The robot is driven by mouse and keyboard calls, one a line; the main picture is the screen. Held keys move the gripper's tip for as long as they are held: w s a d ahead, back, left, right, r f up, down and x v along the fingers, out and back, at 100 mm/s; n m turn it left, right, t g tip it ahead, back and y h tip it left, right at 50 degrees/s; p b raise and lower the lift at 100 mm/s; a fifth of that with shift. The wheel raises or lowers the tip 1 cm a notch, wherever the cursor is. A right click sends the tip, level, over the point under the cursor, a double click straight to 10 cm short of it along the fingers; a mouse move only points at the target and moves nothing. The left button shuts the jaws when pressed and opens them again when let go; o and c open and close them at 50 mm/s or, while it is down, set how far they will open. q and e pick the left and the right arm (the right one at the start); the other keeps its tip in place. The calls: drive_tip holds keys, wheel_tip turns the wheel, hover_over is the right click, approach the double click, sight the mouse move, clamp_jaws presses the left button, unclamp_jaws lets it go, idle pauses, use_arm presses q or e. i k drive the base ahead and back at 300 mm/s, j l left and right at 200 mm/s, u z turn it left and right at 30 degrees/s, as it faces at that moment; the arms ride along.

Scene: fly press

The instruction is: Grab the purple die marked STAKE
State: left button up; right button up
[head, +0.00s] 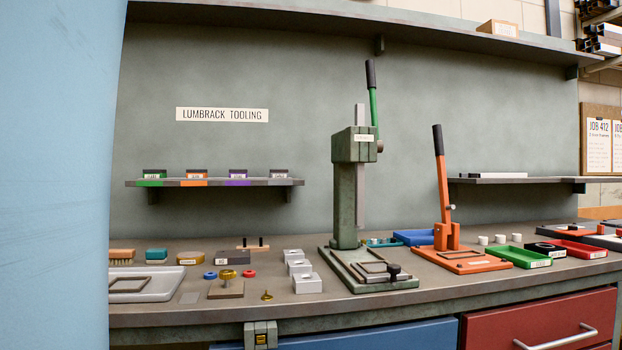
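Several small dark dies with white labels stand in a row on a short wall shelf (290,183) under the LUMBRACK TOOLING sign. The purple die (238,174) is the third from the left and stands over a purple stretch of the shelf edge. Its label is too small to read for certain. A green die (154,174) and an orange die (196,174) stand to its left, and a grey die (280,174) stands to its right. Neither of my grippers is in view.
The workbench below holds a green fly press (346,190), an orange lever press (447,235), white blocks (306,283), a pale tray (170,285) and coloured trays (518,256). A large pale blue surface (55,180) covers the left edge.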

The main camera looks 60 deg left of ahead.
sight(232, 173)
drive_tip(key=u, duration=2.4)
